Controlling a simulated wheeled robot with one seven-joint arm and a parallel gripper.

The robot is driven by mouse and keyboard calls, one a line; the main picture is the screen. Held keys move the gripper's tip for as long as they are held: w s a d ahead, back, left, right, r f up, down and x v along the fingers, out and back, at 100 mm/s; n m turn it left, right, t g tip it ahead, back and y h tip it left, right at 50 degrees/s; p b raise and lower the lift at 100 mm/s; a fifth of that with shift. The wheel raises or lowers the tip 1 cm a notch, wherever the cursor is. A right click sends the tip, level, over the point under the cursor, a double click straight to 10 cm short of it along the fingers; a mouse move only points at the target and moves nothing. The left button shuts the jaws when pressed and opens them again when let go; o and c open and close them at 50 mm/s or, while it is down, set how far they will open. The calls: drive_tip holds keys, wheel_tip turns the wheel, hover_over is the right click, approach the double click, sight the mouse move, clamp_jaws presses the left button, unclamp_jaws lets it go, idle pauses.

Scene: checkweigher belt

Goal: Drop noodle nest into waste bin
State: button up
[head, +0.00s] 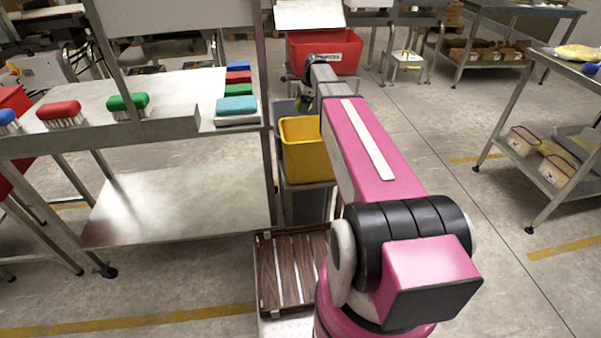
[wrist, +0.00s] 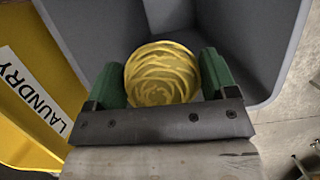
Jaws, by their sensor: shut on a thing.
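My gripper (wrist: 162,72) is shut on the noodle nest (wrist: 160,78), a round yellow coil between two green fingers in the wrist view. The nest is over the open mouth of a grey bin (wrist: 245,35), whose inner walls show around and below it. No label on this grey bin is visible. In the head view my gripper (head: 304,102) is at the far end of my outstretched arm, just behind the yellow bin. The grey bin (head: 284,107) shows only in part there, and the nest cannot be made out clearly.
A yellow bin (head: 305,150) marked LAUNDRY in the wrist view (wrist: 25,100) stands right beside the grey one. A red bin (head: 325,52) is farther back. A steel table with colored brushes (head: 128,104) is at the left. Floor at the right is open before a steel shelf.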

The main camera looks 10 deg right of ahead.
drive_tip(key=shift+f, duration=2.65)
drive_tip(key=o, duration=1)
drive_tip(key=shift+r, duration=0.1)
drive_tip(key=v, duration=1)
drive_tip(key=shift+d+r, duration=0.15)
drive_tip(key=shift+r, duration=0.15)
